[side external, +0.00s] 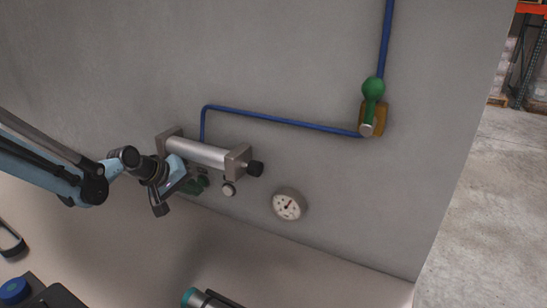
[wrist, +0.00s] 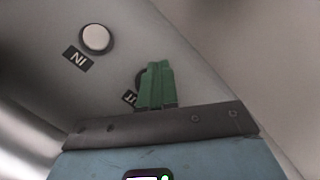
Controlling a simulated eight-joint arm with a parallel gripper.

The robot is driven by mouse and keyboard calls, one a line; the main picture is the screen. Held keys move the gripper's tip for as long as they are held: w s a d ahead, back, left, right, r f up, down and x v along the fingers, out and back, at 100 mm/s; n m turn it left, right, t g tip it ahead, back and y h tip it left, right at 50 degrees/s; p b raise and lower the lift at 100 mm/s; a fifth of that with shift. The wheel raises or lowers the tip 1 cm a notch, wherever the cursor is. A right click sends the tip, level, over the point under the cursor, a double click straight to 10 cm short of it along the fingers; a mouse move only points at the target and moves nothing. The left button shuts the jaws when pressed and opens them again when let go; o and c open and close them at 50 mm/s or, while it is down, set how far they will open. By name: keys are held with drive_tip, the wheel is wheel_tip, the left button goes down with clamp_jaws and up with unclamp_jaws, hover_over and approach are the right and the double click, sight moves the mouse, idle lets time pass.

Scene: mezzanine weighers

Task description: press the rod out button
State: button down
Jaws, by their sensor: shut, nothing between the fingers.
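My gripper (side external: 202,182) is shut and empty, with its green fingers close to the grey wall just below the silver cylinder (side external: 203,152). In the wrist view the shut fingers (wrist: 158,72) cover most of a button, of which a dark rim (wrist: 139,80) shows. A label beside it (wrist: 129,98) is partly hidden, with only its last letters, seemingly "UT", showing. I cannot tell whether the fingertips touch the button. A white round button (wrist: 96,38) with an upside-down "IN" label (wrist: 77,58) is apart from the fingers. It also shows in the side view (side external: 229,188).
A round gauge (side external: 289,204) is on the wall to the right. A blue pipe (side external: 285,121) runs to a valve with a green handle (side external: 373,91). Dark and teal items lie on the bench (side external: 330,280).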

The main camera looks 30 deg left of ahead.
drive_tip(key=shift+w+r, duration=0.3)
drive_tip(key=shift+w, duration=0.25)
drive_tip(key=shift+s+r, duration=0.25)
drive_tip(key=shift+s, duration=0.3)
drive_tip(key=shift+a, duration=0.1)
drive_tip(key=s, duration=0.5)
drive_tip(key=shift+s, duration=0.15)
idle(0.6)
